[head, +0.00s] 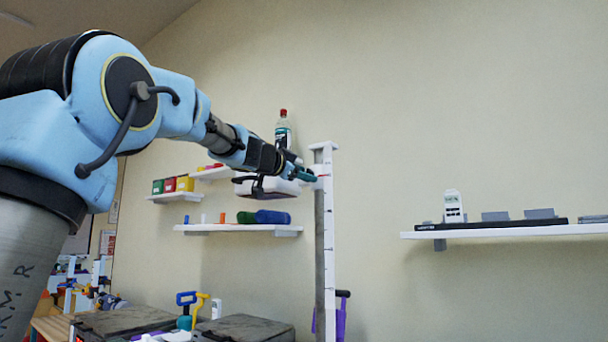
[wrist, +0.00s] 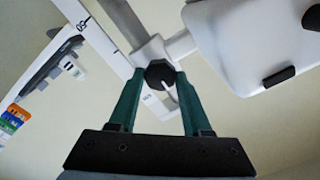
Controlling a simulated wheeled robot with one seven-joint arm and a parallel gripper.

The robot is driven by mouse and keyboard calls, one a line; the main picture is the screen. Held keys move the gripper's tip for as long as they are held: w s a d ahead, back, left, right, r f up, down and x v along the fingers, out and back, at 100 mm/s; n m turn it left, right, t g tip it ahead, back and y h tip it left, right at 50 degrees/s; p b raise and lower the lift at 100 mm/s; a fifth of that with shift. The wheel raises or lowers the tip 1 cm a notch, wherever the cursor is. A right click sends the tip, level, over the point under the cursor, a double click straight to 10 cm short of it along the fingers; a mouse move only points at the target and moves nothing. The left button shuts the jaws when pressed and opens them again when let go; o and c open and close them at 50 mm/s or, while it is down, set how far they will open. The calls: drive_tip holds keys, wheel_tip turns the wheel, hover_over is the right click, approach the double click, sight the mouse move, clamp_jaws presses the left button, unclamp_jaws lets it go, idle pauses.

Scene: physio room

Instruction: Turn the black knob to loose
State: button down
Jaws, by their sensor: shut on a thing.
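In the head view my gripper (head: 303,174) reaches the upper part of the post, and the knob is hidden there. A white box-shaped part (wrist: 250,40) with black pads is joined to the fitting. I cannot read any loose or tight marking.
A white shelf (head: 510,231) with a black bar and small grey items is on the right wall. Dark benches (head: 245,328) stand below. The wall between post and right shelf is clear.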

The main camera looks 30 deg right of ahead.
drive_tip(key=shift+n+b, duration=0.4)
drive_tip(key=shift+b, duration=0.05)
drive_tip(key=shift+w+a+f+n+b, duration=0.1)
drive_tip(key=shift+n+b, duration=0.5)
drive_tip(key=shift+n, duration=6.6)
drive_tip(key=shift+w+a+f+n+b, duration=0.1)
drive_tip(key=shift+n+b, duration=0.45)
drive_tip(key=shift+n, duration=6.95)
drive_tip(key=shift+c, duration=1.7)
unclamp_jaws()
